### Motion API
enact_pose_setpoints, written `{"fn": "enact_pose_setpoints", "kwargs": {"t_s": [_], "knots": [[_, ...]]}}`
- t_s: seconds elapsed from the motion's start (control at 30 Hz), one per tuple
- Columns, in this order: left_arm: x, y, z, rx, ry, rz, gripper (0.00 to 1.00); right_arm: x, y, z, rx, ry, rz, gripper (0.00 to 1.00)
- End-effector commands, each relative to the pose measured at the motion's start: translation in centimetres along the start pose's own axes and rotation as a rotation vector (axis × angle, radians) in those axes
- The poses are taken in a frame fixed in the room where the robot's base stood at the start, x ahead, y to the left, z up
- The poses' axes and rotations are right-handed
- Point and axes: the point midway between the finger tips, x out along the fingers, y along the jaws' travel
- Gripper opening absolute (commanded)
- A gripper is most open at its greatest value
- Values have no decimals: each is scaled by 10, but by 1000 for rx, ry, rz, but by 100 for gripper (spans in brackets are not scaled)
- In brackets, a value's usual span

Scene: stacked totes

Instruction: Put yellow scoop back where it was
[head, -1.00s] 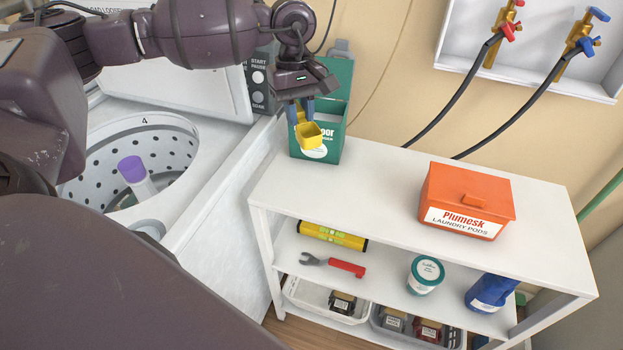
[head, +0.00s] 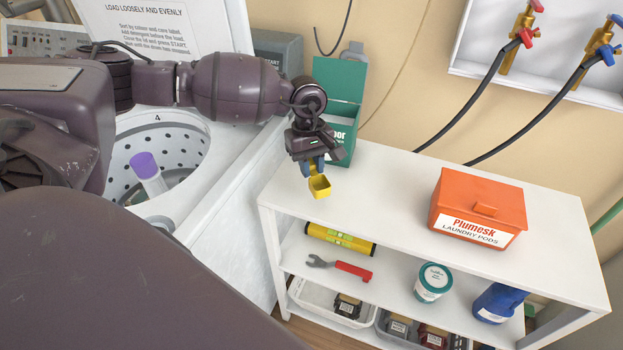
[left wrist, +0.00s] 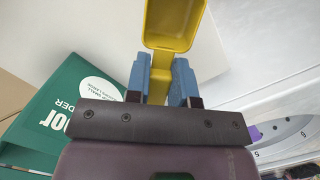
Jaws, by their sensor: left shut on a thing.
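My left gripper (head: 314,168) is shut on the yellow scoop (head: 320,187) near the left end of the white shelf's top. The scoop's cup points away from the fingers, toward the front of the shelf. In the left wrist view the blue fingers (left wrist: 160,80) pinch the handle of the scoop (left wrist: 173,22). A green powder box (head: 345,135) with its lid raised stands just behind the gripper, partly hidden by it. The box also shows at left in the left wrist view (left wrist: 60,120). My right gripper is not in view.
An orange laundry pods box (head: 478,208) stands on the shelf top (head: 390,190) at right, with clear surface between. Lower shelves hold a yellow level, a red-handled wrench, a tub and a blue item. The open washer (head: 160,160) is at left, holding a purple-capped object.

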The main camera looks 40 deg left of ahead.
Motion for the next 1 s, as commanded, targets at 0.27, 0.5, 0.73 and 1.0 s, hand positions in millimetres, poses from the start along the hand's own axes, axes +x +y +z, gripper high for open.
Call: {"fn": "enact_pose_setpoints", "kwargs": {"t_s": [0.27, 0.5, 0.73, 1.0], "knots": [[22, 0, -2, 0, -2, -3, 0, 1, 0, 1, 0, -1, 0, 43], [45, 0, -6, 1, -1, 0, 0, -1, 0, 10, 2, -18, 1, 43], [45, 0, -6, 1, 0, 0, 0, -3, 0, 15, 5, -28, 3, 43], [47, 0, -7, 1, 0, 0, 44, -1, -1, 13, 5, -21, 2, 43]]}}
